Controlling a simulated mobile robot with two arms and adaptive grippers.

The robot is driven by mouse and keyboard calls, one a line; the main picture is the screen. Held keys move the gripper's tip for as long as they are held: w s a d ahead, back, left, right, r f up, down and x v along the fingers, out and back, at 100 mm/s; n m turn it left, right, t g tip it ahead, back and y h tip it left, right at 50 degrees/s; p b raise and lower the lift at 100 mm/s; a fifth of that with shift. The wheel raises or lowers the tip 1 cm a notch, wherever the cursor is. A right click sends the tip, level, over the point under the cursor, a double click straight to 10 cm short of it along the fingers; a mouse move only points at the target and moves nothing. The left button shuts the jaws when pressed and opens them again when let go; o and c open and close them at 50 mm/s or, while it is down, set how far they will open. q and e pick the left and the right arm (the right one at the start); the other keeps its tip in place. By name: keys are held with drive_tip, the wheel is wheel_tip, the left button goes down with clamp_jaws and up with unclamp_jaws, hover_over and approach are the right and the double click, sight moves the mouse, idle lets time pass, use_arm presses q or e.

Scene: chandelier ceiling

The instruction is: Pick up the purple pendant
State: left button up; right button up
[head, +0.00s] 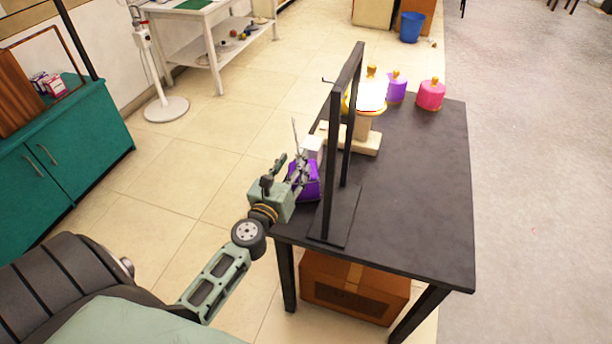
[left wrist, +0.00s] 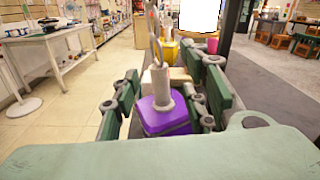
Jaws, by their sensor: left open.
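A purple pendant (head: 306,184) with a squarish purple body and a pale post on top is at the left edge of the dark table, beside the black frame. In the left wrist view the purple pendant (left wrist: 165,118) stands between my fingers, with a ring at the top of its post. My left gripper (head: 299,168) is open around it, its fingers on either side; it also shows in the left wrist view (left wrist: 168,92). I cannot tell whether the fingers touch it. My right gripper is not in view.
The black frame (head: 348,120) stands on the dark table (head: 420,190), close to my gripper. Behind are a bright lamp (head: 371,95) on a pale wooden base, a smaller purple piece (head: 397,88) and a pink one (head: 430,95). The table's right half is clear.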

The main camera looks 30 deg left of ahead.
sight(298, 157)
use_arm(q)
drive_tip(key=w, duration=0.2)
drive_tip(key=w+a+f, duration=0.1)
drive_tip(key=shift+w+b, duration=0.2)
drive_tip(key=shift+b, duration=0.2)
drive_tip(key=shift+x, duration=1.1)
drive_tip(key=shift+s+d, duration=0.1)
drive_tip(key=c, duration=0.9)
clamp_jaws()
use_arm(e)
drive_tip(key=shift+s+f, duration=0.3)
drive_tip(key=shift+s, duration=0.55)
use_arm(q)
drive_tip(key=shift+r, duration=0.15)
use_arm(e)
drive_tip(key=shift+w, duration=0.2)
